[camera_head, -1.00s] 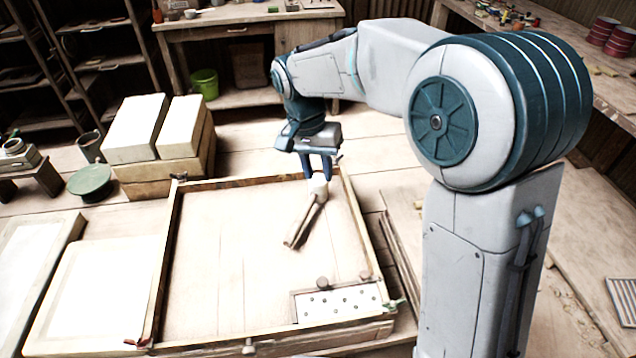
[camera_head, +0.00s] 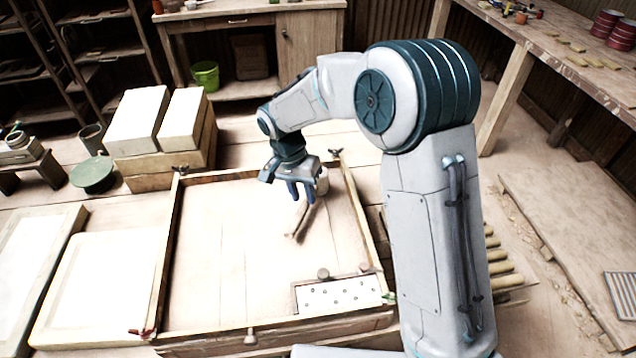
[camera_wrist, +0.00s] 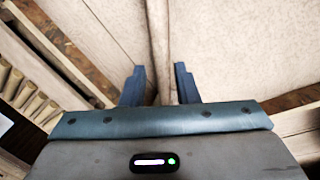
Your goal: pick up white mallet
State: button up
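The white mallet lies in the shallow wooden frame, towards its far right corner. My gripper (camera_head: 300,197) points down over the handle, close to the head. In the wrist view my gripper (camera_wrist: 159,85) is open, and the handle (camera_wrist: 160,40) runs between the two fingers with a gap on each side. The head is hidden in the wrist view. I cannot tell how far the fingertips are above the frame's floor.
The frame's wooden rim (camera_head: 357,215) stands right of the mallet. A perforated white plate (camera_head: 340,294) lies in its near right corner. White blocks (camera_head: 137,120) are stacked behind left, near a green round lid (camera_head: 92,174). The frame's middle is clear.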

aim_at(304, 203)
jog(key=shift+s+d+f+p, duration=0.15)
jog(key=shift+f+p, duration=0.1)
jog(key=shift+f, duration=0.95)
jog(key=shift+s+d+f+p, duration=0.1)
jog(key=shift+d+f+p, duration=0.1)
jog(key=shift+f, duration=0.95)
grip_shut()
jog(key=shift+w, duration=0.1)
jog(key=shift+r, duration=0.15)
